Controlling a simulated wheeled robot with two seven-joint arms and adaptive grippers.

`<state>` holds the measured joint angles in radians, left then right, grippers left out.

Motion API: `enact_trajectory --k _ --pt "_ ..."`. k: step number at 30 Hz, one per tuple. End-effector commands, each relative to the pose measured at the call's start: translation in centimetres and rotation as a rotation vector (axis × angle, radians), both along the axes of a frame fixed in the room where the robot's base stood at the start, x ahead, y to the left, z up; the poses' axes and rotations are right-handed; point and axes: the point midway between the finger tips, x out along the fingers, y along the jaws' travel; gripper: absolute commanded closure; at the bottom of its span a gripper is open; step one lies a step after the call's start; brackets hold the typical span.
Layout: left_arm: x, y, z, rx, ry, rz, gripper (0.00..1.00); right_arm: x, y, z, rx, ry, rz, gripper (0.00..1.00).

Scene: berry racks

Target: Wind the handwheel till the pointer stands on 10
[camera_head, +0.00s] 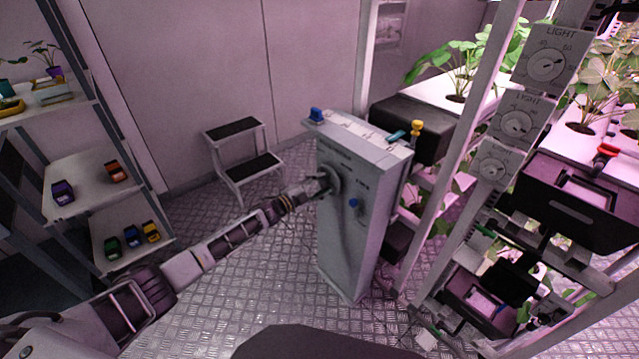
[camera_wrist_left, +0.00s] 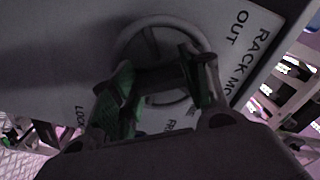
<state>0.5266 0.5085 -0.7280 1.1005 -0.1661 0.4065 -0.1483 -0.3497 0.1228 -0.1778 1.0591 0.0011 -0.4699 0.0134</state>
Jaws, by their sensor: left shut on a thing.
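The grey handwheel (camera_head: 335,176) is on the front of the upright grey cabinet (camera_head: 345,240). My left gripper (camera_head: 322,186) reaches it from the left and is at the wheel. In the left wrist view the round wheel rim (camera_wrist_left: 122,45) and its spokes show behind the fingers of my left gripper (camera_wrist_left: 158,82). The fingers are shut on the wheel; the exact grip spot is hard to make out in the dark view. Partly covered lettering beside the wheel includes OUT, FREE and LOCK. I cannot make out a pointer or a 10. My right gripper is not in view.
A blue knob (camera_head: 353,203) is on the cabinet front, right of the wheel. A step stool (camera_head: 240,150) stands behind my left arm. A plant rack with LIGHT dials (camera_head: 547,66) is at right.

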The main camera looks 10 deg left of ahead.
Motion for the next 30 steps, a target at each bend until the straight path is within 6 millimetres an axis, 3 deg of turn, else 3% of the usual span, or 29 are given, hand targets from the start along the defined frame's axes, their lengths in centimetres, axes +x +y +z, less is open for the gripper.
enact_trajectory --k 16,30 --pt "-0.1 0.0 -0.1 -0.401 0.293 0.002 0.78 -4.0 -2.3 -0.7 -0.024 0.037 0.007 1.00" --pt "-0.2 -0.1 -0.3 -0.641 0.469 0.004 0.78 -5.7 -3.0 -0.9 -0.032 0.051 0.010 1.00"
